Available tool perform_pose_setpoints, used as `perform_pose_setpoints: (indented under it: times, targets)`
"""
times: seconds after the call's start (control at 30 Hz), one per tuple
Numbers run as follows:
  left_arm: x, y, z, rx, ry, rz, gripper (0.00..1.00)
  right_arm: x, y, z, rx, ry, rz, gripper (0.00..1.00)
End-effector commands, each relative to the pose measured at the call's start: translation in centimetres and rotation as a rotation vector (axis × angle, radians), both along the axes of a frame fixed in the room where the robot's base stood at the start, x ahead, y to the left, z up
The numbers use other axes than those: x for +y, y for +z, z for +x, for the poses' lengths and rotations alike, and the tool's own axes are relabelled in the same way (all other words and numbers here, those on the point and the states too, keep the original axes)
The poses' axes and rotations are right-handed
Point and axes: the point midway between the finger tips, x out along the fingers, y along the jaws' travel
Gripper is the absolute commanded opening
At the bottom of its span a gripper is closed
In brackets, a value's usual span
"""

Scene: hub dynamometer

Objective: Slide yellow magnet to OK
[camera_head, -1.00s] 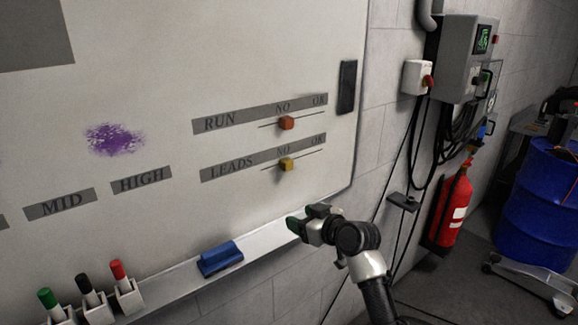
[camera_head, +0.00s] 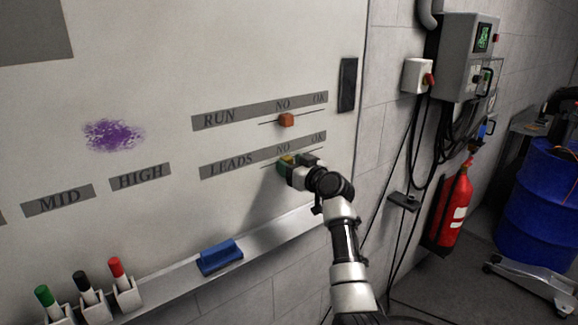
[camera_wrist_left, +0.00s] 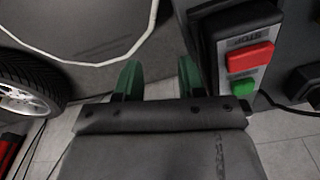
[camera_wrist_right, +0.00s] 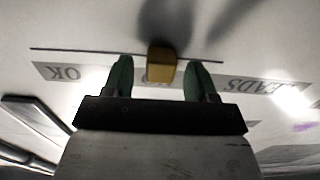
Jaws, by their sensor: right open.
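The yellow magnet (camera_head: 287,158) sits on the LEADS line of the whiteboard, near NO. It is partly hidden by my right gripper (camera_head: 298,163) in the head view. In the right wrist view the yellow magnet (camera_wrist_right: 161,64) lies between the two green fingers of my right gripper (camera_wrist_right: 160,72), with a gap on each side. My right gripper is open. The OK label (camera_head: 318,138) is at the right end of the LEADS strip. My left gripper (camera_wrist_left: 158,75) shows in the left wrist view with its green fingers apart and nothing between them.
An orange magnet (camera_head: 286,120) sits on the RUN line just above. A black bar (camera_head: 347,85) is at the board's right edge. A blue eraser (camera_head: 219,257) and several markers stand on the ledge below. A box with red and green buttons (camera_wrist_left: 243,62) is beside my left gripper.

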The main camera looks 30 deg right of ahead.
Motion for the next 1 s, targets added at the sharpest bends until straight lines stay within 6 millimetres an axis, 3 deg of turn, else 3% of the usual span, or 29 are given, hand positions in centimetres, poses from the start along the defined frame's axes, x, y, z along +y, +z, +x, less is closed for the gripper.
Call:
perform_pose_setpoints:
  times: [0.2, 0.47, 0.83, 1.0]
  targets:
    - [-0.03, -0.28, 0.01, 0.0, 0.0, 0.0, 0.39, 0.19, 0.0, 1.21, 0.001, 0.002, 0.0, 0.57]
    - [-0.03, -0.26, 0.02, 0.0, 0.0, 0.0, 0.39, 0.19, 0.0, 1.24, 0.001, 0.001, -0.001, 0.56]
    - [-0.03, -0.26, 0.03, 0.0, 0.0, 0.0, 0.39, 0.16, 0.0, 1.21, 0.001, 0.001, 0.0, 0.0]
    - [-0.03, -0.53, 0.03, -0.001, 0.0, 0.0, 0.39, 0.02, -0.12, 1.21, 0.001, 0.001, -0.001, 0.0]
